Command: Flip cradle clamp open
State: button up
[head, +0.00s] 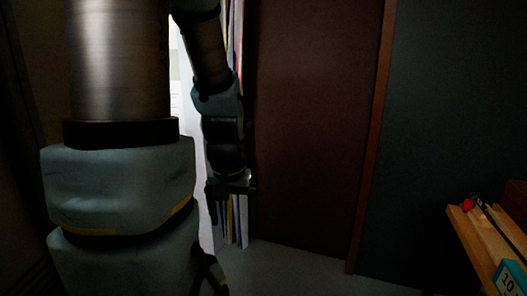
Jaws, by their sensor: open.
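I cannot make out a violin cradle or its clamp in the head view. A wooden bench (476,250) is cut off by the right edge, and a small red knob-like thing (468,204) sits at its far end. Whether that belongs to the clamp I cannot tell. My gripper (231,197) hangs at the end of my arm, left of centre, far from the bench. Its fingers are dark and hard to make out, but it is open, with nothing seen between them.
A blue box marked "10" (510,278) is on the bench. A dark reddish-brown door or panel (308,120) stands behind my arm, beside upright coloured sheets (243,220). The grey floor (300,270) between my arm and the bench is clear.

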aim_at(469, 205)
jog(key=i+l+z, duration=0.35)
jog(key=l, duration=0.2)
jog(key=i+l, duration=0.1)
jog(key=l, duration=0.2)
jog(key=i+l+z, duration=0.15)
jog(key=l, duration=0.15)
